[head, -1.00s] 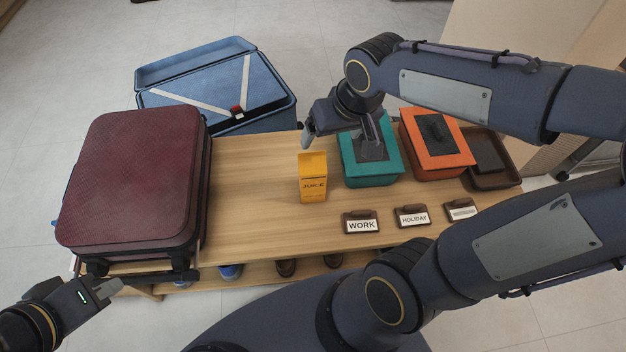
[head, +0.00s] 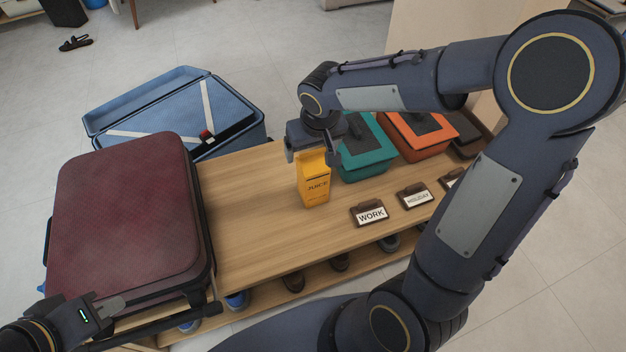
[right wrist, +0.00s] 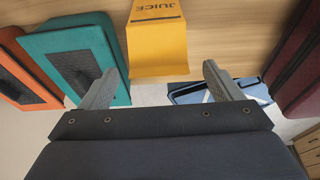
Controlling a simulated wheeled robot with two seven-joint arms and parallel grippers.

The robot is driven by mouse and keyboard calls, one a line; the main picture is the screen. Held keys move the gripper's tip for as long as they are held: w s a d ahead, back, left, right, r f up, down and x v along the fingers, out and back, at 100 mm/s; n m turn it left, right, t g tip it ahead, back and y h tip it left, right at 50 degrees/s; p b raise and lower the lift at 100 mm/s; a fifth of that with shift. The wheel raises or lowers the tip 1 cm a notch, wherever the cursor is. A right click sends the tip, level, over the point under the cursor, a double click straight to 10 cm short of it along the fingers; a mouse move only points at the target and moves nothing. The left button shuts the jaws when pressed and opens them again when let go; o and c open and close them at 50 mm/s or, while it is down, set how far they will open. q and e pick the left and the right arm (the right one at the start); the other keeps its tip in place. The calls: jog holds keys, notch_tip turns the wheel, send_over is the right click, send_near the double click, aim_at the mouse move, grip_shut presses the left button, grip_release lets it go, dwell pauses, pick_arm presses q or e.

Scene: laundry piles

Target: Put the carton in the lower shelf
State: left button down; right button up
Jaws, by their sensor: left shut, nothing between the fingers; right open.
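The carton is an orange-yellow juice carton (head: 315,186) standing upright on the wooden bench top (head: 255,220). In the right wrist view the carton (right wrist: 157,40) is ahead of the fingers, near the gap between them. My right gripper (head: 307,160) is open and empty, just above and behind the carton; the fingers (right wrist: 158,85) show no contact with it. The lower shelf (head: 262,290) runs under the bench top, and several shoes show on it. My left gripper (head: 112,305) is shut and empty at the lower left, beside the suitcase's front edge.
A dark red suitcase (head: 125,210) fills the bench's left end. An open blue suitcase (head: 180,115) lies behind it. Teal (head: 365,160) and orange (head: 415,145) boxes stand right of the carton. Label holders, one reading WORK (head: 369,213), line the front edge.

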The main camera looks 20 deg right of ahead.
jog(key=b+x, duration=0.1)
jog(key=x, duration=0.3)
jog(key=shift+s, duration=0.2)
jog(key=c, duration=1.8)
jog(key=shift+r, duration=0.1)
grip_shut()
